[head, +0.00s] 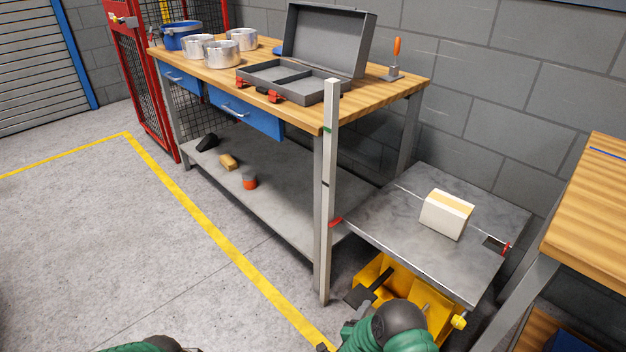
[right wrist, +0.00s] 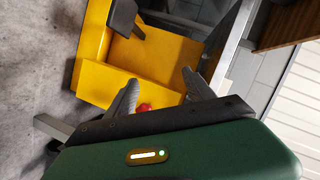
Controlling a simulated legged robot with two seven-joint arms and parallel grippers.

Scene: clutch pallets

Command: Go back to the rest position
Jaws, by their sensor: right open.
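My right gripper (right wrist: 160,88) is open and empty in the right wrist view, its two dark fingers spread apart. A yellow, open-topped object (right wrist: 150,55) lies beyond the fingers, and a small red spot shows between them. In the head view my green and black right arm reaches in at the bottom, in front of the yellow object (head: 428,305) under the metal side table; its fingers are hard to make out there. Only a green piece of my left arm shows at the bottom left edge, and my left gripper is out of view.
A wooden workbench (head: 390,98) holds an open grey case (head: 325,42) and several metal and blue pots. A pale post (head: 330,180) stands at its front corner. A box (head: 447,214) sits on the metal side table (head: 400,240). Another wooden table (head: 590,215) stands right. Floor left is clear.

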